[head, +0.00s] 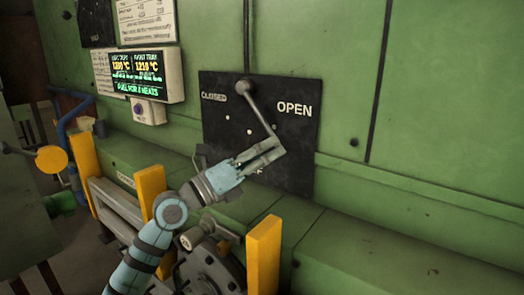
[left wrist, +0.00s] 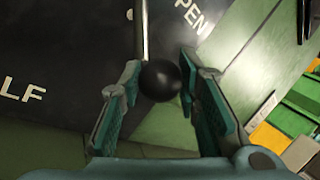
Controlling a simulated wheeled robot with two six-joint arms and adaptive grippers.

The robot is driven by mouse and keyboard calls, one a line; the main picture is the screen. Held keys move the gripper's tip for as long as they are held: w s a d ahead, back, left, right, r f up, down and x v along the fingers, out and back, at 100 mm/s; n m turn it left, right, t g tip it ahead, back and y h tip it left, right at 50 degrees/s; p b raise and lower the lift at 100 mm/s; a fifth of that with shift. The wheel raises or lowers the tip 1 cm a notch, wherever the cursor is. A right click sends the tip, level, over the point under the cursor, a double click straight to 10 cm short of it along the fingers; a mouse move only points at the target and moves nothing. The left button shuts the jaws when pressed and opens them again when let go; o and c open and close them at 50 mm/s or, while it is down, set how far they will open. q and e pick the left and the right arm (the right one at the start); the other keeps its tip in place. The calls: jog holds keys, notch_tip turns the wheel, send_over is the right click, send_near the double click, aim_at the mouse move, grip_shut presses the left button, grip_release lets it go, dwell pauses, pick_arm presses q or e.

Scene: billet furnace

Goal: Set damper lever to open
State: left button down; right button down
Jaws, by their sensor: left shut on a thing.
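The damper lever (head: 262,112) is a grey rod on a black plate (head: 222,118). Its round pivot is at the top, and the rod slants down and right. White "CLOSED" is left of the pivot and "OPEN" is right of the rod. In the left wrist view the lever rod (left wrist: 145,35) ends in a black ball knob (left wrist: 160,80). My left gripper (head: 268,153) is shut on the knob, with one finger on each side; it also shows in the left wrist view (left wrist: 161,72). The fingers hide the knob in the head view. My right gripper is not in view.
A lit temperature display (head: 137,75) is on the green wall at upper left. Yellow posts (head: 263,255) and a flanged metal fitting (head: 210,270) stand below the plate, near my left arm. A green ledge (head: 370,250) runs along the right. The wall right of the plate is clear.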

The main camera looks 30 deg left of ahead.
pick_arm(q)
jog(key=shift+r, duration=0.4)
jog(key=c, duration=1.2)
grip_release()
jog(key=shift+w+d+f, duration=0.2)
jog(key=shift+w+d, duration=0.1)
jog(key=shift+d, duration=0.1)
jog(key=v, duration=0.7)
jog(key=shift+s+a+f, duration=0.1)
jog(key=shift+s+a, duration=0.1)
jog(key=shift+s, duration=0.15)
jog(key=shift+w, duration=0.1)
